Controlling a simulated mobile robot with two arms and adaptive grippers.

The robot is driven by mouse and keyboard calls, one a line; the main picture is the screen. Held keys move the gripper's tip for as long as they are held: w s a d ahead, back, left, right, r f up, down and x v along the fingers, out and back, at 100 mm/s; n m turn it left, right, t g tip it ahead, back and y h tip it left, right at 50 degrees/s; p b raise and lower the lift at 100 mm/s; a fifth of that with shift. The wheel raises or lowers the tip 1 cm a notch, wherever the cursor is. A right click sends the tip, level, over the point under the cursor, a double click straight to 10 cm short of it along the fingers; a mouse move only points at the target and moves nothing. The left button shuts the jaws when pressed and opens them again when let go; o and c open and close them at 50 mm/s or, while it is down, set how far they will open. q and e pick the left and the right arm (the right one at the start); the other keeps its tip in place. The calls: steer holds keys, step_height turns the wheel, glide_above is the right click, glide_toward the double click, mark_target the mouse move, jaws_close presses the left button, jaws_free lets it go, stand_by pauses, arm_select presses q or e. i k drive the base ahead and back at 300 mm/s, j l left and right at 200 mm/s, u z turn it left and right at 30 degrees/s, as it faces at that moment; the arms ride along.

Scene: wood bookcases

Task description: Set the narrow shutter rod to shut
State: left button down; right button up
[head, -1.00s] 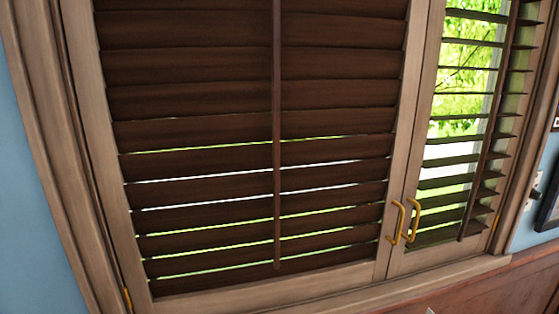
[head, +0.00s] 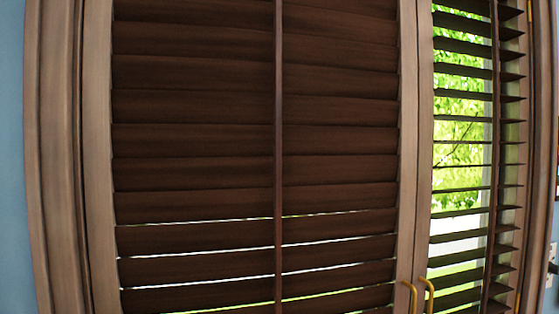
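The narrow shutter panel is on the right in the head view, and its dark vertical rod (head: 494,150) runs in front of its slats. The narrow shutter's slats (head: 462,145) are tilted open, with bright green foliage and light showing between them. The wide shutter (head: 195,140) fills the middle, with its own dark rod (head: 278,150) down its centre. Its slats are nearly closed, with thin bright gaps only between the lower ones. Neither of my grippers is in view.
A brass handle (head: 411,297) on the wide panel and another (head: 429,296) on the narrow panel sit side by side at the bottom. A wooden frame (head: 58,150) surrounds the shutters. Blue wall (head: 12,150) shows at the left edge.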

mark_target(494, 3)
steer(key=i+l+z, duration=0.15)
steer(key=l, duration=0.3)
steer(key=i+l+z, duration=0.1)
steer(key=l, duration=0.35)
steer(key=i+l+z, duration=0.15)
steer(key=l, duration=0.25)
steer(key=i+l+z, duration=0.1)
steer(key=i+l, duration=0.25)
steer(key=k, duration=0.45)
